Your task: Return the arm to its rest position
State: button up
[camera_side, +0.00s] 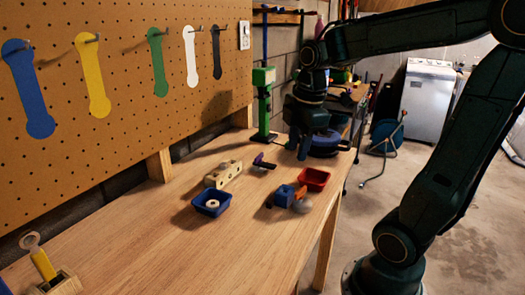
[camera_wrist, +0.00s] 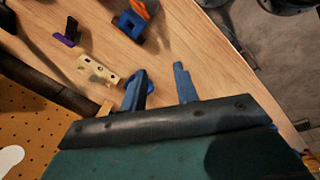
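My gripper (camera_side: 298,148) is above the far end of the wooden workbench (camera_side: 133,231), pointing down, with my dark green arm reaching over from the right. In the wrist view, the two blue fingers of my gripper (camera_wrist: 160,78) stand apart with bare wood between their tips. The gripper is open and holds nothing. In the side view it is beside a round blue item (camera_side: 325,146), partly hidden. Its height above the bench is hard to tell.
A green stand (camera_side: 264,103) rises left of my gripper. A red tray (camera_side: 314,179), a blue block (camera_side: 284,196), a holed wooden block (camera_side: 223,174) and a blue tray (camera_side: 212,201) are on the bench. The pegboard (camera_side: 120,120) borders the left. The bench front is mostly clear.

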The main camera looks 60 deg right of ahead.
jog(key=s+a+m+t, duration=0.3)
jog(key=s+a+m, duration=0.3)
jog(key=a+m, duration=0.4)
jog(key=shift+s+a+r+t+y, duration=0.15)
jog(key=shift+s+a+t+y, duration=0.15)
jog(key=shift+s+t+y, duration=0.1)
